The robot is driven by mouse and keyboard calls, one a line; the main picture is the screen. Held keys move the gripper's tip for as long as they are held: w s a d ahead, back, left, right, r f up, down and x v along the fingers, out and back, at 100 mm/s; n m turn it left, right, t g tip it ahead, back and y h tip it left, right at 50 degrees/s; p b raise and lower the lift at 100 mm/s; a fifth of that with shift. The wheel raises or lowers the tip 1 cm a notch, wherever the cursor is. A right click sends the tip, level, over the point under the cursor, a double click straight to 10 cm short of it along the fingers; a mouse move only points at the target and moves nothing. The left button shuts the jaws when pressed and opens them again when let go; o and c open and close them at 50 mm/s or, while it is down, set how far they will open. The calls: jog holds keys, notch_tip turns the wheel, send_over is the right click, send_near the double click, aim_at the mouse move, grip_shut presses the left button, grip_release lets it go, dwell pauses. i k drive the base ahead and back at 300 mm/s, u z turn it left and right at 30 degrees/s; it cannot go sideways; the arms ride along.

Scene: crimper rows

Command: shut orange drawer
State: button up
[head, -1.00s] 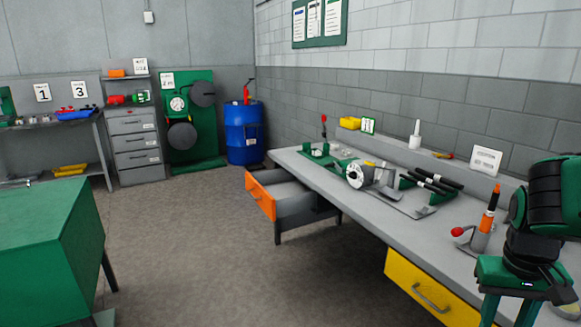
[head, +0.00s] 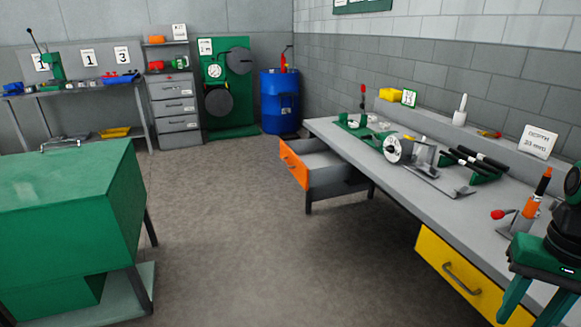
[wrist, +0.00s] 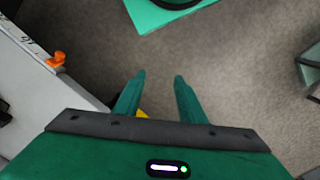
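The orange drawer (head: 294,166) stands pulled out from the far part of the grey workbench (head: 400,185) in the head view. Its orange front faces left, and its grey box shows open at the top. My gripper (head: 529,309) is at the lower right of the head view, well short of the orange drawer and beside the near end of the bench. In the wrist view my gripper (wrist: 158,78) has its two green fingers apart with nothing between them. The orange drawer is not clearly seen in the wrist view.
A yellow drawer (head: 462,278) sits closed in the bench's near part. A green cabinet (head: 70,205) stands at the left. Grey floor (head: 225,230) is clear between them. A blue barrel (head: 280,102) stands at the back. Tools lie on the bench top.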

aim_at(312, 162)
jog(key=u, duration=0.15)
jog(key=i, duration=0.4)
jog(key=u, duration=0.55)
jog(key=i, duration=1.8)
jog(key=z, duration=0.15)
